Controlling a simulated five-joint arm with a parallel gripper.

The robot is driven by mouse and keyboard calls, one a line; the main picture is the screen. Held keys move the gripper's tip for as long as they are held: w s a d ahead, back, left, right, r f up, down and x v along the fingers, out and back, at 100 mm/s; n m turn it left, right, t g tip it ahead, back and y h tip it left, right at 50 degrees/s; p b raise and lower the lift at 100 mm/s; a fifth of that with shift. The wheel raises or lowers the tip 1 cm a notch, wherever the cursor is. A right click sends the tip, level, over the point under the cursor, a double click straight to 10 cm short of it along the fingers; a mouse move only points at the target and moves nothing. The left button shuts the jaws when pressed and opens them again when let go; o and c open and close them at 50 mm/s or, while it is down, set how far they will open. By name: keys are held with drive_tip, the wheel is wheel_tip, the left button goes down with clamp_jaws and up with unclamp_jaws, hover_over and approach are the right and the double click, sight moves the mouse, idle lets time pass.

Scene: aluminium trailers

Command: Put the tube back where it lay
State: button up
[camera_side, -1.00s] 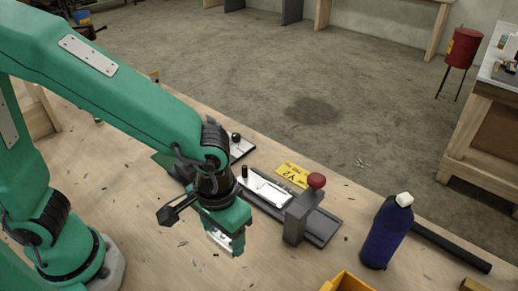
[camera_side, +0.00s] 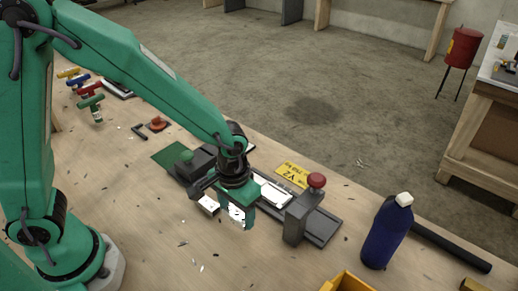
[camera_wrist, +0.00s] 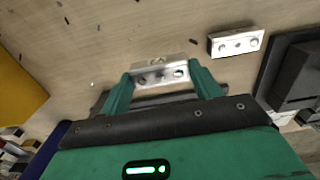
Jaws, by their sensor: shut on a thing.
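My gripper (camera_side: 240,220) is shut on a short silver piece with round holes, which I take to be the tube (camera_side: 237,213). In the wrist view, the tube (camera_wrist: 160,74) lies crosswise between the two green fingers of my gripper (camera_wrist: 163,80). A similar silver block (camera_wrist: 236,43) rests on the bench, apart from the tube. It also shows in the side view (camera_side: 208,204), just left of the gripper. Whether the tube touches the bench is hard to tell.
A grey fixture (camera_side: 297,222) with a red knob stands right of the gripper, close by. A yellow label (camera_side: 292,175) lies behind it. A blue bottle (camera_side: 385,232), a yellow bin (camera_side: 347,282) and a black bar (camera_side: 452,248) are further right. The front bench is mostly clear, with scattered shavings.

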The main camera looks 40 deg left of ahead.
sight(236, 214)
drive_tip(key=shift+f, duration=2)
drive_tip(key=shift+f, duration=0.15)
drive_tip(key=o, duration=1)
drive_tip(key=shift+r, duration=0.2)
drive_tip(key=shift+r, duration=6)
